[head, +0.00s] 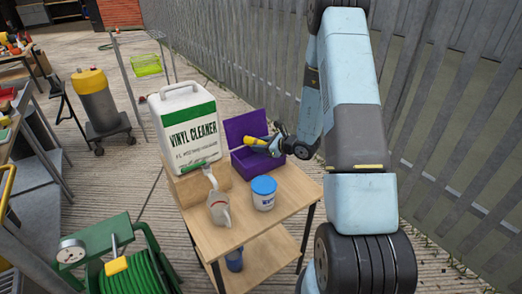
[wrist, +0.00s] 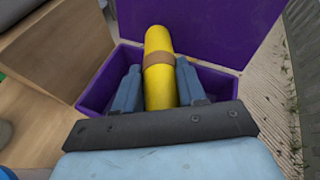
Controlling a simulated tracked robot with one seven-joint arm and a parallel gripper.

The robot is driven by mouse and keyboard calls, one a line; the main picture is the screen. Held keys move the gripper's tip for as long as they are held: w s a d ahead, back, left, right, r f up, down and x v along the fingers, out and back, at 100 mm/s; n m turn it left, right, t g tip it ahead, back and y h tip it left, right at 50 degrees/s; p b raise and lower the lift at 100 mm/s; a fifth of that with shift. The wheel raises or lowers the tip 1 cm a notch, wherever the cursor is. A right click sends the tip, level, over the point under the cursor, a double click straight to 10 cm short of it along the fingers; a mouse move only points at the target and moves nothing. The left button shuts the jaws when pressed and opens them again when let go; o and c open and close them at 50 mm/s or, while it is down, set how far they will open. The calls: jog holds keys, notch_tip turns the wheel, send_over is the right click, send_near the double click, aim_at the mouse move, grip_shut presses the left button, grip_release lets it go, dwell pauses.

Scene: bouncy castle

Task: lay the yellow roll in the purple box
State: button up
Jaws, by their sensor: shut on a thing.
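The yellow roll (wrist: 159,88) has a brown band around it and sits between the two fingers of my gripper (wrist: 160,85). My gripper is shut on it. The purple box (wrist: 97,85) is open, with its lid (wrist: 205,25) raised at the back. In the wrist view the roll and fingers overlap the box opening; I cannot tell whether the roll touches the box. In the head view the roll (head: 256,142) shows in front of the purple lid (head: 245,124), with my gripper (head: 266,144) at its right. The box floor is mostly hidden.
The wooden table (head: 240,222) also holds a large vinyl cleaner jug (head: 184,128) left of the box, a blue-lidded tub (head: 263,194) and a clear jug (head: 219,208) in front. A wooden block (wrist: 62,45) stands close to the box's left. A metal fence (head: 440,130) runs behind.

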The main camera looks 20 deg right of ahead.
notch_tip(320, 180, down, 2)
jog(key=shift+f, duration=0.1)
jog(key=shift+c, duration=0.4)
jog(key=o, duration=1.1)
jog(key=shift+o, duration=0.2)
jog(key=v, duration=1.2)
